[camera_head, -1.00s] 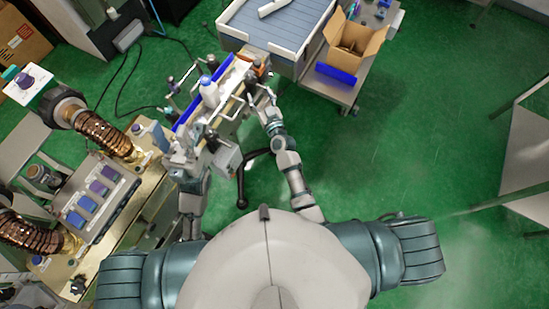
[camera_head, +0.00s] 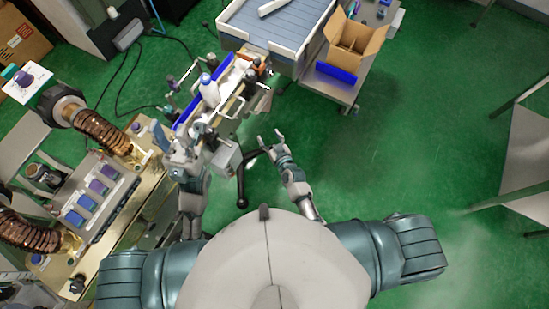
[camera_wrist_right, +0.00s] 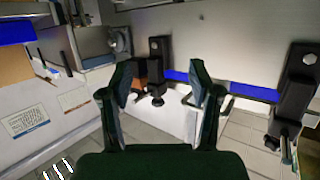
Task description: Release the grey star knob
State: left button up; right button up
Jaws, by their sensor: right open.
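The sleeve applicator (camera_head: 232,104) stands left of centre in the head view, with a white bottle (camera_head: 209,92) in its channel. My right gripper (camera_head: 268,141) is open and empty, right of the applicator and apart from it. In the right wrist view its two fingers (camera_wrist_right: 157,88) are spread, with the machine's front beyond them. A dark knob (camera_wrist_right: 157,100) hangs below a black bracket between the fingers, untouched. I cannot tell which piece is the grey star knob. My left gripper (camera_head: 181,160) is at the applicator's near left end; its fingers are not clear.
A black bracket (camera_wrist_right: 297,85) stands at the right of the wrist view. A cart with an open cardboard box (camera_head: 352,45) and a blue bin (camera_head: 336,73) is at the back right. A control box (camera_head: 93,200) sits on the left bench.

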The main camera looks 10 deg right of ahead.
jog(key=s+d+f+g, duration=0.1)
jog(key=s+f, duration=0.3)
jog(key=f, duration=0.6)
jog(key=shift+s+d+f+g+h, duration=0.2)
jog(key=shift+s+g+h, duration=0.15)
jog(key=shift+g, duration=0.35)
